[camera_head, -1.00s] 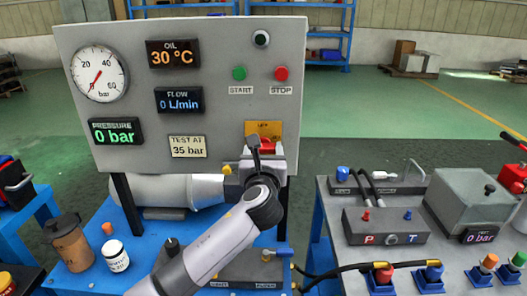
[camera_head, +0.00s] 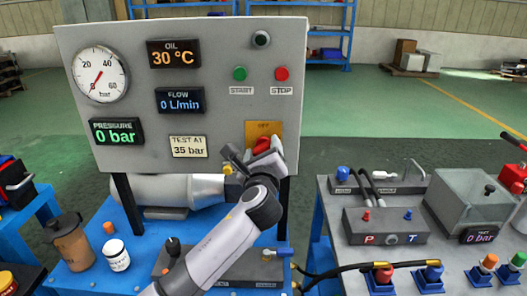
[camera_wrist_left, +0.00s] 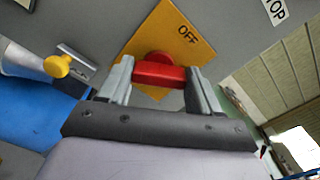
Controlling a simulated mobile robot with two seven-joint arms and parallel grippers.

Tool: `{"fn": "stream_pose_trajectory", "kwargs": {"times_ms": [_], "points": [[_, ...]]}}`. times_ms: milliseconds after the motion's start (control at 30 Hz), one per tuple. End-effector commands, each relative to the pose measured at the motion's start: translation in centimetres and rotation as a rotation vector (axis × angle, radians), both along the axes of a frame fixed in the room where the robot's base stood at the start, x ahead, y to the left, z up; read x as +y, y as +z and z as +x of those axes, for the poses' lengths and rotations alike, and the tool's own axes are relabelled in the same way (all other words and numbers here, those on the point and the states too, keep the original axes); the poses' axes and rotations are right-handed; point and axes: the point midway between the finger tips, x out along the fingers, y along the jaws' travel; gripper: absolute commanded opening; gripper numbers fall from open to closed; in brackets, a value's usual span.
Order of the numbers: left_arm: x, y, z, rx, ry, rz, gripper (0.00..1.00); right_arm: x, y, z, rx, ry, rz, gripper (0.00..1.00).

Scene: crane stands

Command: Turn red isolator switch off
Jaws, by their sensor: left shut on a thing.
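The red isolator switch (camera_head: 262,145) sits on a yellow plate (camera_head: 278,130) at the lower right of the grey panel. The plate's OFF label shows above the handle. In the left wrist view the red handle (camera_wrist_left: 158,75) lies at a slant to the edges of the yellow plate (camera_wrist_left: 172,28). My left gripper (camera_head: 256,154) is at the switch, with its two fingers on either end of the handle, shut on it. It partly hides the switch in the head view. My right gripper is not in view.
A yellow knob (camera_wrist_left: 57,66) is close beside my left gripper. START (camera_head: 239,74) and STOP (camera_head: 282,74) buttons are above the switch. A brown jug (camera_head: 71,246) and white jar (camera_head: 116,256) stand on the blue bench. A second bench with hose fittings is at right.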

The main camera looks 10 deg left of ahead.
Motion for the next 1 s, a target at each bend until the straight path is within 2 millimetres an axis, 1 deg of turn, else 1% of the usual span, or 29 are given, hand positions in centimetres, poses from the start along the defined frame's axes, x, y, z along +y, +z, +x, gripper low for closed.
{"fn": "stream_pose_trajectory", "kwargs": {"times_ms": [100,700,1000], "points": [[0.0,-0.1,0.0,-0.021,-0.001,-0.113,0.33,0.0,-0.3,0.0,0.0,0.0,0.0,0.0],[0.2,-0.4,-0.1,-0.133,0.0,-0.668,0.33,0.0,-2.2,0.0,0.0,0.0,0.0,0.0],[0.3,-0.4,-0.1,-0.176,0.001,-0.879,0.33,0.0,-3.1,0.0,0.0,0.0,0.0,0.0]]}}
